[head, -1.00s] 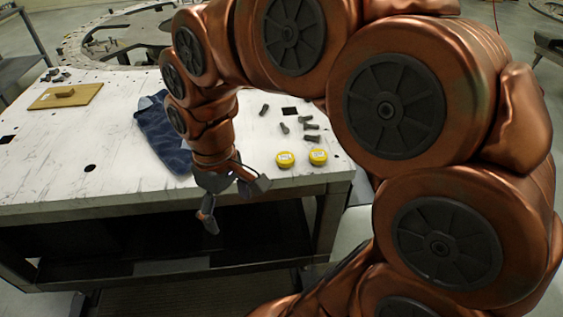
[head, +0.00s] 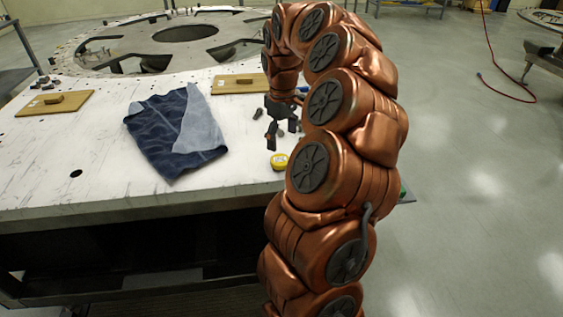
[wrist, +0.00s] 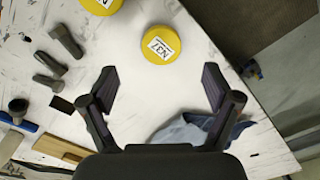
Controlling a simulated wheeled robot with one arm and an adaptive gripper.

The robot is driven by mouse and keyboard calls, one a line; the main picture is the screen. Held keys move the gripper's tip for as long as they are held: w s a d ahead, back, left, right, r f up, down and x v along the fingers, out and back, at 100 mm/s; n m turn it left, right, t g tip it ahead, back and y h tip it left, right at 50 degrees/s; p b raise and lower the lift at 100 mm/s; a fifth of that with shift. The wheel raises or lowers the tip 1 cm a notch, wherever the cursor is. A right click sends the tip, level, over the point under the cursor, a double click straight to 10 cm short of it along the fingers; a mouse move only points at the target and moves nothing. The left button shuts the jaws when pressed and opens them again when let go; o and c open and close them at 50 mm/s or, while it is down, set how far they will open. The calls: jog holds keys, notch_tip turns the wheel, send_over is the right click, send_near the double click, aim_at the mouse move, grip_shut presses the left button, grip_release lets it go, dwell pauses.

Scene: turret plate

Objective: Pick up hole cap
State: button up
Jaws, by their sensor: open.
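A yellow round cap (wrist: 161,44) with a white label stands on the white table, centred just beyond my open fingertips in the wrist view. It appears to be the hole cap. A second yellow cap (wrist: 101,3) is cut off by the top edge of that view. In the head view one yellow cap (head: 279,161) shows near the table's front edge; my arm seems to hide the other. My gripper (wrist: 163,85) is open and empty, held above the table; it also shows in the head view (head: 282,128).
Dark bolts (wrist: 66,40) lie left of the cap in the wrist view, near a square hole (wrist: 62,104) and a blue-handled tool (wrist: 18,122). A blue cloth (head: 172,135) and wooden boards with handles (head: 57,102) lie on the table. Open floor is at right.

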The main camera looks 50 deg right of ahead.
aim_at(280, 159)
jog(key=shift+a+f, duration=0.1)
jog(key=shift+f, duration=0.85)
jog(key=shift+w+f+p, duration=0.15)
jog(key=shift+f+p, duration=0.6)
jog(key=shift+f, duration=0.6)
jog(key=shift+w+f+p, duration=0.15)
jog(key=shift+f+p, duration=0.6)
jog(key=shift+f, duration=0.55)
jog(key=c, duration=1.2)
jog(key=shift+c, duration=0.2)
